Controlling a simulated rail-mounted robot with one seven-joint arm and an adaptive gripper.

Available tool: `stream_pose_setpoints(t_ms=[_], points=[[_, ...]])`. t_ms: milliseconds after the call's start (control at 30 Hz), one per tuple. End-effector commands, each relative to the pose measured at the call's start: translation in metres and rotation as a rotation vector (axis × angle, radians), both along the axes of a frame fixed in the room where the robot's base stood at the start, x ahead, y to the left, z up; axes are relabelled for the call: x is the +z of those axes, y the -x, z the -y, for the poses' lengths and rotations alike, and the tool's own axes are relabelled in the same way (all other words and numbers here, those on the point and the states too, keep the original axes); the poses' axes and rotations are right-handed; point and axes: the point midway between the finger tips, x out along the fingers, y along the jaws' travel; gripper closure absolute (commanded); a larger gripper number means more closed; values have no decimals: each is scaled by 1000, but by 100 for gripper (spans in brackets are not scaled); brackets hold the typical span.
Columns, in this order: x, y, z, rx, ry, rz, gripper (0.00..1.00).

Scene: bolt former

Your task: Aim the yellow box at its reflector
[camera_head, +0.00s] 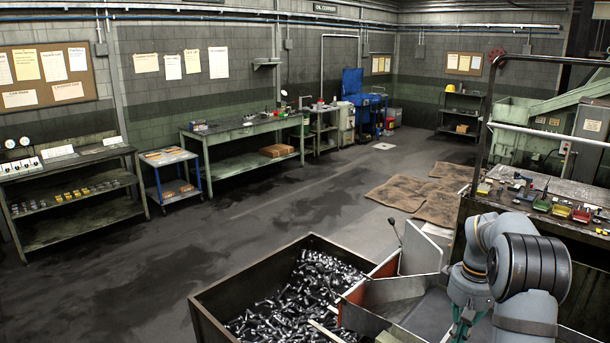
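I cannot tell for sure which thing is the yellow box. I cannot make out a reflector. My grey arm fills the lower right of the view. Its end points down, and dark green parts, which look like my gripper (464,322), show at the bottom edge, right of the metal chute. The fingertips are cut off or hidden, so I cannot see whether they are open or hold anything.
An open bin (207,310) full of metal bolts stands at bottom centre. A metal chute (385,293) and a black-knobbed lever (396,232) lie between it and my arm. The floor to the left is clear.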

Motion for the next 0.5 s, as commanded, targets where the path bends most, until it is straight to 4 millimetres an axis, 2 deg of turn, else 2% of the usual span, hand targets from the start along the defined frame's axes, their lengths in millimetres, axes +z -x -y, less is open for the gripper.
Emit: stream_pose_setpoints(t_ms=[167, 500], points=[[-9, -2, 0, 44, -1, -1, 100], [-50, -2, 0, 40, 0, -1, 100]])
